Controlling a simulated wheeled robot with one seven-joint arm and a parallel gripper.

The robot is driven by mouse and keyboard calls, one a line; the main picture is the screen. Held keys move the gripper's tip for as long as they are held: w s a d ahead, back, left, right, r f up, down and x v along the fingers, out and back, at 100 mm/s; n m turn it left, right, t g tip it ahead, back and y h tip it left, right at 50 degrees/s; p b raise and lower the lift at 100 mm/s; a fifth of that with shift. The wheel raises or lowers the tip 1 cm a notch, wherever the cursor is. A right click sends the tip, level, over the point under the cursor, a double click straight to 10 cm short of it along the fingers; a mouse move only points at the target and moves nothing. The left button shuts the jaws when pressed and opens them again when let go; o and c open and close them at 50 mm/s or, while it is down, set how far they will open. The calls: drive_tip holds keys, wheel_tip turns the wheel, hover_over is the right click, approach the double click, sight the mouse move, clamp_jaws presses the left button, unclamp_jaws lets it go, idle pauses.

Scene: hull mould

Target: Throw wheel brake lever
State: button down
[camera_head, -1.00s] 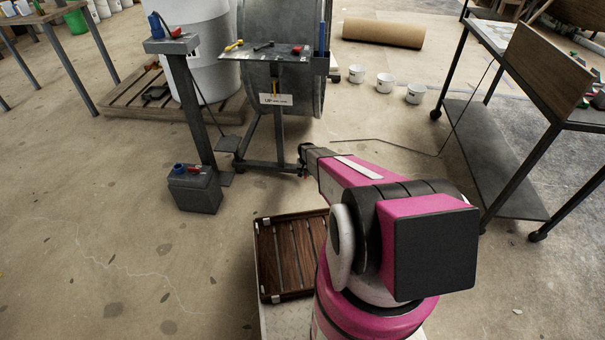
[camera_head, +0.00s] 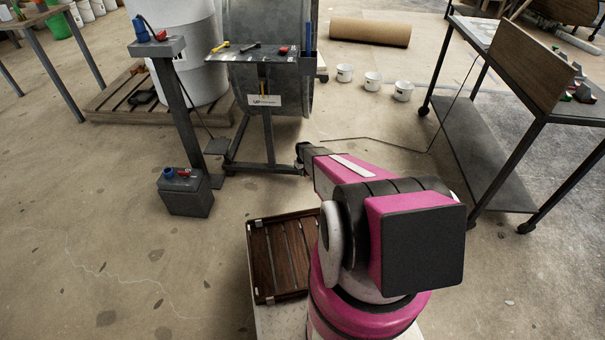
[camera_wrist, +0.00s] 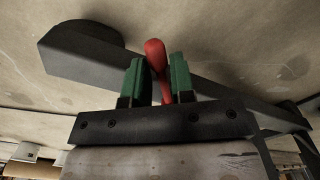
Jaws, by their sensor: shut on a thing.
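The wheel brake lever (camera_wrist: 154,52) is a red, round-ended handle in the wrist view. It stands between the two green-padded fingers of my gripper (camera_wrist: 158,82), which are shut on it. A dark bar of the stand (camera_wrist: 90,57) with a round black wheel or foot runs behind it. In the head view my gripper (camera_head: 303,158) reaches the right end of the foot of the wheeled stand (camera_head: 262,168). The lever is hidden there by my arm.
The stand carries a tool shelf (camera_head: 262,54) and a big grey drum (camera_head: 270,85). A post with a control box (camera_head: 157,47) and a grey case (camera_head: 186,194) stand to the left. A wheeled table (camera_head: 480,150) is at the right. White buckets (camera_head: 373,81) sit behind; the floor between is mostly clear.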

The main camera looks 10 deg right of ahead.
drive_tip(key=shift+d, duration=0.15)
drive_tip(key=c, duration=1)
unclamp_jaws()
drive_tip(key=shift+c, duration=0.2)
wheel_tip(320, 180, up, 11)
drive_tip(key=s+a+r+m, duration=0.1)
drive_tip(key=s+a+r, duration=0.1)
drive_tip(key=s+r, duration=0.9)
drive_tip(key=s+a+r+m, duration=0.1)
drive_tip(key=s+a+r, duration=0.2)
drive_tip(key=s+r, duration=0.9)
drive_tip(key=s+a+r+m, duration=0.1)
drive_tip(key=s+a+r, duration=0.2)
drive_tip(key=s+r, duration=0.8)
drive_tip(key=shift+s+r+m, duration=0.3)
drive_tip(key=shift+s, duration=0.35)
